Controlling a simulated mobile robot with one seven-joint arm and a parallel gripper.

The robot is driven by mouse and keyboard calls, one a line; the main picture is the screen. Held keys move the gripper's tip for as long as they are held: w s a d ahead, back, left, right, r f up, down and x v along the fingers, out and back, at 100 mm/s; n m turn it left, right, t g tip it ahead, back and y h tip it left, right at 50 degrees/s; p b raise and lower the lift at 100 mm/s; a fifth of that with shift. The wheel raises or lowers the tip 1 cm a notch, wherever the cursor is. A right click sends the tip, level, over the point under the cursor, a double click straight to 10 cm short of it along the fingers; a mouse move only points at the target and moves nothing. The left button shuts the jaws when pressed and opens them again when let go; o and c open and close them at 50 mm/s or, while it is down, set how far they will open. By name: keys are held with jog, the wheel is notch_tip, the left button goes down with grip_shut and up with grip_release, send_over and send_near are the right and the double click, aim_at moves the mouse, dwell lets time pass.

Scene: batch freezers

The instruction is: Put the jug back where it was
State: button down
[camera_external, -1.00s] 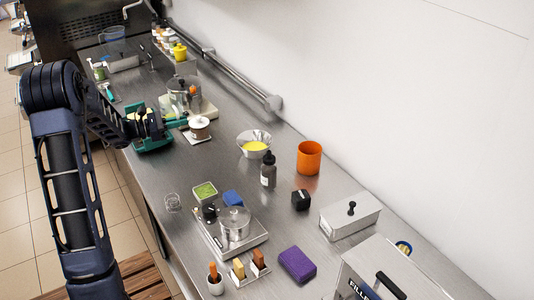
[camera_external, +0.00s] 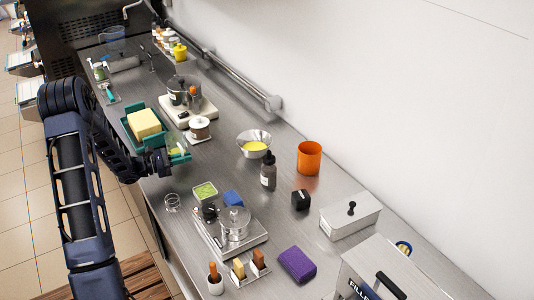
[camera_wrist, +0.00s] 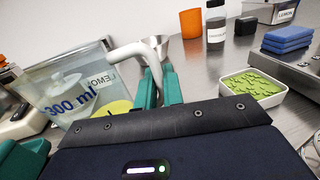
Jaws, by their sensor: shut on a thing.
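The jug (camera_wrist: 62,88) is clear, with a "300 ml" mark and a pale handle, and fills the left of the wrist view. Something yellow shows at its bottom. My gripper (camera_wrist: 158,88) has teal fingers shut on the handle. In the external view the jug (camera_external: 176,139) is faint, just beyond my gripper (camera_external: 180,155), beside the teal tray. Whether its base touches the counter cannot be told.
A teal tray (camera_external: 133,134) with a yellow block (camera_external: 145,123) stands close by. A white lidded tub (camera_external: 199,128) and a scale (camera_external: 203,110) are behind. A green-filled dish (camera_external: 205,191) and wire whisk (camera_external: 172,203) lie nearer. Bare counter lies toward the steel bowl (camera_external: 254,143).

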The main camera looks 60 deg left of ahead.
jog(key=shift+f, duration=2)
jog(key=shift+f, duration=0.1)
jog(key=c, duration=1.5)
grip_release()
jog(key=shift+s, duration=0.15)
jog(key=s, duration=0.3)
jog(key=s+a, duration=0.1)
jog(key=s, duration=0.3)
jog(key=s+a, duration=0.1)
jog(key=s, duration=0.3)
jog(key=shift+s+a, duration=0.15)
jog(key=shift+s, duration=0.1)
